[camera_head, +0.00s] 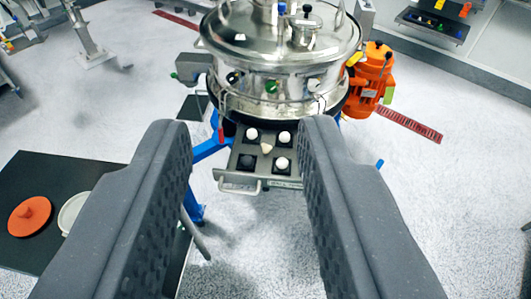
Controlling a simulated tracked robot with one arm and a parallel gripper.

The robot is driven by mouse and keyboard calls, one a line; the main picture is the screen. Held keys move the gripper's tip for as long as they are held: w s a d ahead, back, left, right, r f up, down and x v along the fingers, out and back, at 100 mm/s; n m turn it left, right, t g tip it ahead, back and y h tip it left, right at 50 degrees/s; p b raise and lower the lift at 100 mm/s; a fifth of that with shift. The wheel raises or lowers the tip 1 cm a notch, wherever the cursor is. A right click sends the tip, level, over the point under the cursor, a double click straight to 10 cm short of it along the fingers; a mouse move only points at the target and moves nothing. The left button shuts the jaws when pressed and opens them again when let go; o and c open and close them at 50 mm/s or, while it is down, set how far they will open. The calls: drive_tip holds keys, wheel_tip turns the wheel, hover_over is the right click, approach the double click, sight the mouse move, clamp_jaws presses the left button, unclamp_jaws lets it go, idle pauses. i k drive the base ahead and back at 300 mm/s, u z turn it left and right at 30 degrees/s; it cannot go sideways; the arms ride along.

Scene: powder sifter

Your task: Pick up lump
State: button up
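A grey metal tray (233,174) with a front handle juts out below the steel sifter (270,75). Small pale pieces lie on it: a white one at back left (252,134), a white one at back right (284,136), a white one at front right (282,163) and a beige angular one in the middle (266,148). I cannot tell which of them is the lump. The tray's front left square (246,162) looks dark, with no pale piece. My gripper (245,128) is open and empty. Its two dark fingers frame the tray, which lies beyond the fingertips.
An orange motor (371,75) is on the sifter's right side. Blue legs (207,149) stand below it. A black mat (30,175) at the left holds an orange disc (31,216) and a white round piece (72,212). The pale floor at the right is mostly free.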

sight(267, 148)
drive_tip(key=u, duration=2.5)
drive_tip(key=k, duration=0.9)
drive_tip(key=z, duration=2.15)
drive_tip(key=i, duration=0.85)
drive_tip(key=u, duration=0.05)
